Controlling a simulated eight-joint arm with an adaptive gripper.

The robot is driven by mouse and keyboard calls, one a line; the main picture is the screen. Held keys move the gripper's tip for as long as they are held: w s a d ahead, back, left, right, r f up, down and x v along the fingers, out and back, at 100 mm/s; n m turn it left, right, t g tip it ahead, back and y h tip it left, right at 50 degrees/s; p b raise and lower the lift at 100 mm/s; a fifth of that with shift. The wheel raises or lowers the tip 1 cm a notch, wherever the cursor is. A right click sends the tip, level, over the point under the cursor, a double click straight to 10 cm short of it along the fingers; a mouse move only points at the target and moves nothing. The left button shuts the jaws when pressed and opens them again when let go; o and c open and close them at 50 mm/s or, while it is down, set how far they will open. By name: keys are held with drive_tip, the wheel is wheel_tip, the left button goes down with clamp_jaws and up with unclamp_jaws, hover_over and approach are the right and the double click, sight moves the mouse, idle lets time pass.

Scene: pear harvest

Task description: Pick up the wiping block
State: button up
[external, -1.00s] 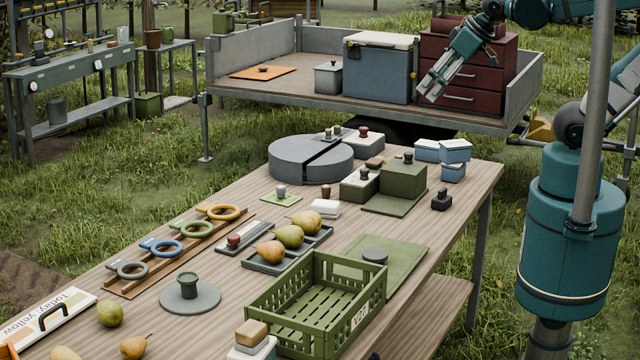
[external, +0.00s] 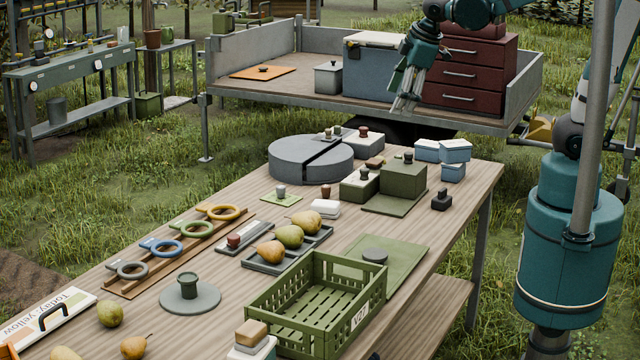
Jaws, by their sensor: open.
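I cannot tell for sure which item is the wiping block. A small dark block with a knob (external: 441,200) stands alone near the table's right edge. A tan-topped block (external: 251,334) sits at the front edge, beside the green crate, on a pale item cut off by the frame. A white, layered block (external: 325,208) lies mid-table. My gripper (external: 404,106) is open and empty, pointing down in front of the blue cooler, above and behind the table's far end. It is well apart from all these blocks.
The wooden table (external: 440,262) is crowded. A green crate (external: 262,306) stands in front. A grey split disc (external: 300,160), green boxes (external: 404,178) and blue boxes (external: 455,151) fill the far end. The trailer (external: 290,88) holds the cooler (external: 378,75) and red drawers (external: 470,72).

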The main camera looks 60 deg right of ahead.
drive_tip(key=w+a+f+n+g+h+b, duration=0.1)
drive_tip(key=w+a+f+n+g+b, duration=0.15)
drive_tip(key=w+f+n, duration=0.6)
drive_tip(key=n+g+h+b, duration=0.1)
drive_tip(key=n+h+b, duration=0.1)
drive_tip(key=n+b, duration=0.15)
hover_over(325, 203)
drive_tip(key=a, duration=0.2)
drive_tip(key=shift+n, duration=0.4)
drive_tip(key=f, duration=1.8)
drive_tip(key=shift+s+d, duration=0.1)
drive_tip(key=shift+s, duration=0.1)
drive_tip(key=shift+f+h, duration=0.3)
drive_tip(key=shift+x, duration=1.25)
drive_tip(key=shift+f, duration=0.1)
drive_tip(key=shift+a+b+x, duration=0.15)
drive_tip(key=shift+b+x, duration=0.25)
drive_tip(key=shift+x, duration=0.85)
drive_tip(key=shift+a+b+x, duration=0.15)
drive_tip(key=shift+b+x, duration=0.2)
drive_tip(key=shift+x, duration=0.9)
drive_tip(key=shift+s+f, duration=0.1)
drive_tip(key=shift+f, duration=0.05)
